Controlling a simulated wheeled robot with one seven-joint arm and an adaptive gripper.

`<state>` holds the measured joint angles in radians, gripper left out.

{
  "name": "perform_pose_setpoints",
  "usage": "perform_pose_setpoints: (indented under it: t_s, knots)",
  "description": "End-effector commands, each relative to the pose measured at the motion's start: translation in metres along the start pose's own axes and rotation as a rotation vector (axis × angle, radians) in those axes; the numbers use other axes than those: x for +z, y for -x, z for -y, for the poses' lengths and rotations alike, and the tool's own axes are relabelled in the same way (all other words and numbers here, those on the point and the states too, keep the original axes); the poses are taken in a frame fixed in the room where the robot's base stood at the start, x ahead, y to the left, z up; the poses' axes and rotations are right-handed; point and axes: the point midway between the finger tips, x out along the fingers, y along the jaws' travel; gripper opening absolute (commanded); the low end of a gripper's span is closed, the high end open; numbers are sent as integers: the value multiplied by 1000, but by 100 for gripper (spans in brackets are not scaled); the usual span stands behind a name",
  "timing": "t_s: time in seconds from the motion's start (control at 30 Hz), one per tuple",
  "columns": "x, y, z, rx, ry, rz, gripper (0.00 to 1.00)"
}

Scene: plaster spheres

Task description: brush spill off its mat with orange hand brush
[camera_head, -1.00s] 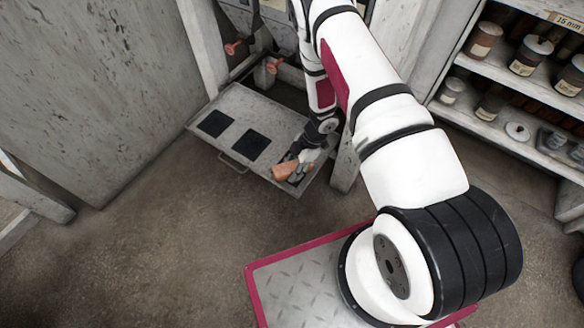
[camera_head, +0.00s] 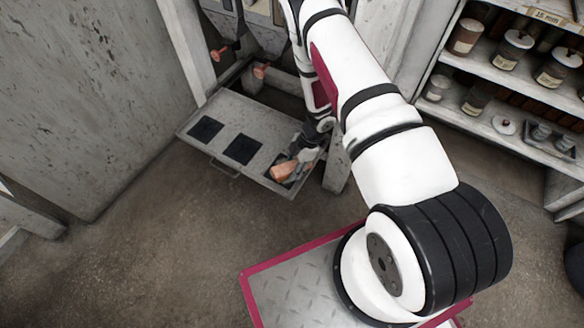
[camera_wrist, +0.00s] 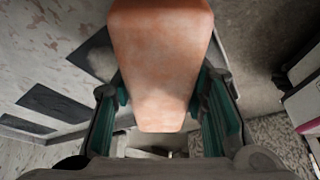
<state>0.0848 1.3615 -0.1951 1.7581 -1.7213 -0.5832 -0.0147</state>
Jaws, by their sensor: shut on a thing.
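The orange hand brush (camera_head: 284,172) is in my gripper (camera_head: 304,152), over the right end of a grey pull-out tray (camera_head: 222,165). In the wrist view the brush's orange block (camera_wrist: 160,60) sits between the two green-lined fingers and hides much of what lies beyond. The tray bears a left dark mat (camera_head: 206,129), a middle dark mat (camera_head: 243,149), and a right dark mat (camera_head: 276,163) mostly covered by the brush and gripper. Whether the brush touches the right mat I cannot tell.
Orange-red knobs (camera_head: 262,71) hang under grey hoppers behind the tray. A pale post (camera_head: 337,170) stands close to the right of my gripper. Shelves with jars (camera_head: 465,37) are at the right. The floor (camera_head: 150,240) in front is clear.

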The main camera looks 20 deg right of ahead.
Motion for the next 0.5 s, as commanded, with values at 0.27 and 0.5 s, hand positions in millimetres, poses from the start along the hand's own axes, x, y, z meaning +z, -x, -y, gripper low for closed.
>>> perform_pose_setpoints:
  t_s: [0.27, 0.5]
  knots:
    - [-15, -11, 5, -10, -6, 1, 0]
    - [-26, -15, 4, -9, -3, -8, 0]
